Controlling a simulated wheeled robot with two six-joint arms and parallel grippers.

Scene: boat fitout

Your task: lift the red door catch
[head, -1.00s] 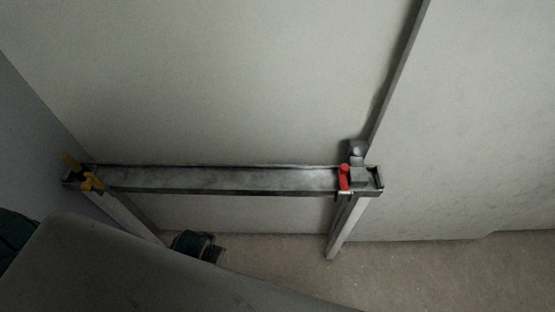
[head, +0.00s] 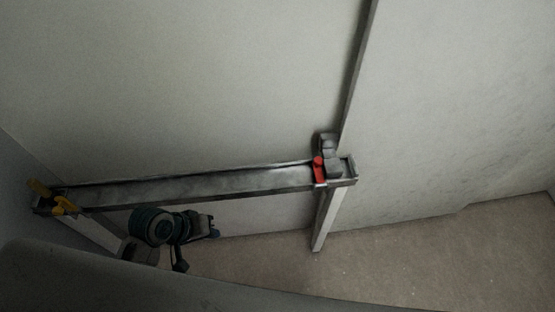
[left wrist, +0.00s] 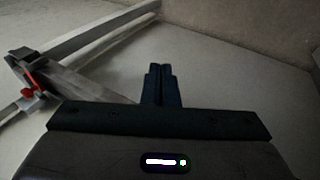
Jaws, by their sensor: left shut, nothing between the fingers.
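The red door catch (head: 319,169) stands upright at the right end of a grey metal rail, against a grey block. In the left wrist view the catch (left wrist: 28,84) is at the left edge. My left gripper (head: 214,233) is below the rail and left of the catch, well apart from it. In the left wrist view the gripper's fingers (left wrist: 161,82) are together with nothing between them. My right gripper is not in view.
The grey rail (head: 190,185) runs along the pale wall (head: 200,80), with yellow fittings (head: 62,205) at its left end. A support leg (head: 324,222) stands under the right end. The brown floor (head: 400,250) at right is clear.

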